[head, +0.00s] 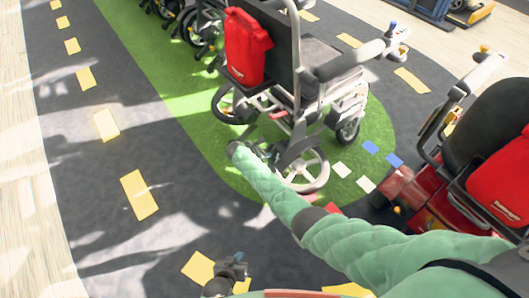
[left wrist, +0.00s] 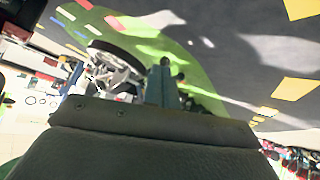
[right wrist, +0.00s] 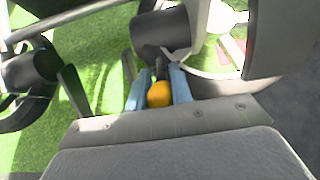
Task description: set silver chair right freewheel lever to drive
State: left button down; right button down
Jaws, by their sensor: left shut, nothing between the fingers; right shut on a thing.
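The silver chair (head: 347,98) stands on the green floor in the head view, with a red bag on its backrest and a white-spoked wheel (head: 304,172) towards me. My right arm reaches across to its near lower side. In the right wrist view my right gripper (right wrist: 158,88) is shut on a lever with an orange knob (right wrist: 159,95), beside dark cylinders and a pale wheel. The fingers hide the lever's sides, and its setting cannot be told. My left gripper (head: 239,262) is low in the head view, shut and empty; its fingers also show in the left wrist view (left wrist: 163,84).
A red scooter with a black seat (head: 484,128) and red bag stands close on the right. More wheelchairs (head: 190,24) stand in a row at the back. Dark floor with yellow markings (head: 139,195) lies open on the left.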

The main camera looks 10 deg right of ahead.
jog(key=shift+d+r, duration=0.1)
pick_arm(q)
jog(key=shift+g, duration=0.7)
jog(key=s+f, duration=0.2)
jog(key=s, duration=0.1)
jog(key=shift+a+f, duration=0.2)
jog(key=shift+f, duration=0.15)
jog(key=shift+r+p, duration=0.1)
jog(key=shift+p, duration=0.2)
pick_arm(e)
jog(key=shift+w, duration=0.1)
pick_arm(q)
jog(key=shift+s, duration=0.1)
pick_arm(e)
jog(key=c, duration=1.2)
grip_release()
jog(key=shift+d, duration=0.1)
jog(key=shift+c, duration=0.2)
